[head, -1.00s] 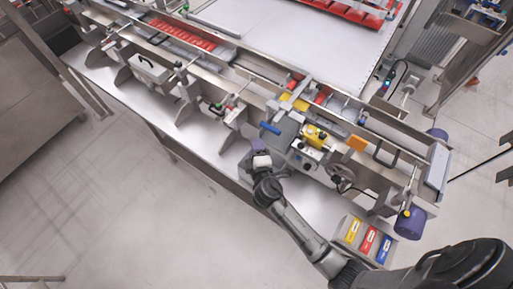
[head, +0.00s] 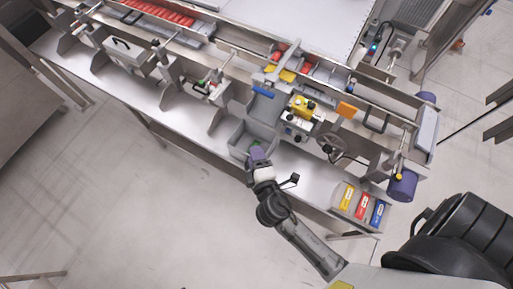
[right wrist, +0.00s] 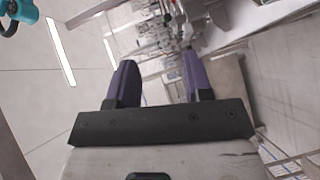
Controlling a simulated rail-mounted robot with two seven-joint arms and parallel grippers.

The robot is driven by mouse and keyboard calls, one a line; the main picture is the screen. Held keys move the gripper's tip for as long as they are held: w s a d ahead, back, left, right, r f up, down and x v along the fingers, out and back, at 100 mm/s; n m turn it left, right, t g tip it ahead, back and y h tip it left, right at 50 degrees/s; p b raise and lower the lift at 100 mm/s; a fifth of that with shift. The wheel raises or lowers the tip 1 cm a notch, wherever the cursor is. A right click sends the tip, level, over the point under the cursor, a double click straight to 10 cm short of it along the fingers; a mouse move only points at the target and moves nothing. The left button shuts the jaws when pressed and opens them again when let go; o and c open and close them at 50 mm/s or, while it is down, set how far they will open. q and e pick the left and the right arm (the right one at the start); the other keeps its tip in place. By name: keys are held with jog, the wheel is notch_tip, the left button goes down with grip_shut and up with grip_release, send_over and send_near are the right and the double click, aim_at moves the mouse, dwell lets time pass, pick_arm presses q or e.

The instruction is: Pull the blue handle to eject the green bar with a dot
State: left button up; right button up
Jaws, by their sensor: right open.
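The blue handle (head: 264,91) is a short bar at the top of a grey chute on the machine, in the middle of the head view. Below it stands a grey bin (head: 236,138). A small green patch (head: 249,142) shows inside the bin beside my gripper; I cannot tell whether it is a green bar or see a dot. My right gripper (head: 258,153) is at the bin's front edge, below the blue handle and apart from it. In the right wrist view its purple fingers (right wrist: 158,78) are spread with nothing between them. My left gripper is out of view.
Yellow blocks (head: 281,74) and red blocks (head: 307,67) lie in the machine's channels. A yellow unit (head: 302,106) and a handwheel (head: 331,144) stand right of the chute. A tray with yellow, red and blue labels (head: 362,204) is at the lower right. The floor in front is clear.

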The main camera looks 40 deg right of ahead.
jog(key=shift+s+a+r, duration=0.1)
jog(key=shift+s+a, duration=0.05)
jog(key=shift+s, duration=0.25)
dwell(0.4)
